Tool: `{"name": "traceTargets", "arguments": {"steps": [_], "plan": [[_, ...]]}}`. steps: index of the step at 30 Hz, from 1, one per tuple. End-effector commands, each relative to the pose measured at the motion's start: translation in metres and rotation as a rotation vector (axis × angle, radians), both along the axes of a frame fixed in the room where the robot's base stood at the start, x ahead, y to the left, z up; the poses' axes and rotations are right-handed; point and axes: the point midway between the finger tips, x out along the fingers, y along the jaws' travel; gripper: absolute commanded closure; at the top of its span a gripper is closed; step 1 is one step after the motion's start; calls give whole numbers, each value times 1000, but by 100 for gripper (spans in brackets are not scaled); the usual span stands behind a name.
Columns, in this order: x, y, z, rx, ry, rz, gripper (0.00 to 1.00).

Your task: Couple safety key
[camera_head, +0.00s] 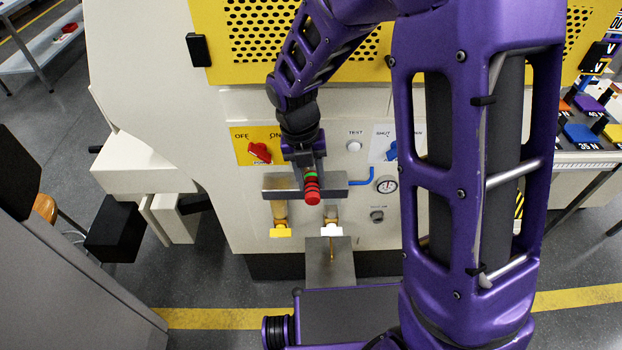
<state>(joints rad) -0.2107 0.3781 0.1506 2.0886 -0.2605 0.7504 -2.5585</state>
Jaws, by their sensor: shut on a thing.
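My gripper (309,168) points downward in front of the machine's lower panel. It is shut on a red ribbed piece (312,189) with a green band; I cannot tell whether this is the safety key. The piece is in front of a grey metal ledge (275,187) and hides part of it. Below the ledge, a yellow tag-like piece (281,232) sits under an amber stem at left, and a white piece (329,230) is at right. Whether the red piece touches the ledge cannot be told. A thin brass-coloured part (332,250) shows against the metal plate below.
The panel has a red OFF/ON switch (259,152), a white TEST button (354,146), a blue lever (392,150) and a gauge (386,184). A yellow perforated guard (262,35) is above. A bench with coloured blocks (580,133) stands at right. My purple arm covers much of the right side.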

Motion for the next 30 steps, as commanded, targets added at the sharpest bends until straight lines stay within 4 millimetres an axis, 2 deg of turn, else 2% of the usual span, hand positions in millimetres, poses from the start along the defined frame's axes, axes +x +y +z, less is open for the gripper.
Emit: {"name": "traceTargets", "arguments": {"steps": [10,11,16,30], "plan": [[4,0,1,2,-7,0,100],[4,0,1,2,-8,0,59],[3,0,1,2,-6,0,29],[2,0,0,1,-3,0,28]]}}
